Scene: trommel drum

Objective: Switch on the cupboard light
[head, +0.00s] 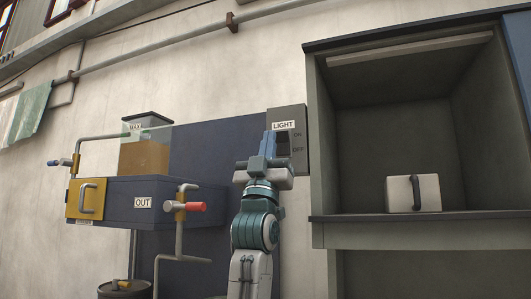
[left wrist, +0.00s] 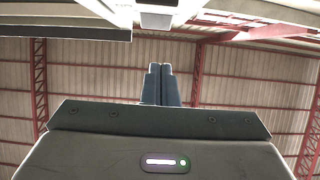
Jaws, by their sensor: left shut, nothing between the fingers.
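The light switch box (head: 299,117) is a grey panel on the wall with a LIGHT label and ON above OFF. Its dark switch (head: 283,140) is partly hidden behind my left gripper, so I cannot tell its position. My left gripper (head: 269,137) points up just in front of the switch's left side; I cannot tell whether it touches. In the left wrist view its fingers (left wrist: 161,72) are together and empty. The cupboard (head: 319,150) is open at the right, its inside dim. A pale bar (head: 410,58) under its top shows no clear glow.
A white box with a dark handle (head: 400,194) stands on the cupboard floor. Left of the switch is a blue machine (head: 155,192) marked OUT, with a yellow plate (head: 86,199), pipes and a red-handled valve (head: 196,206). A pale block (left wrist: 157,15) overhangs in the left wrist view.

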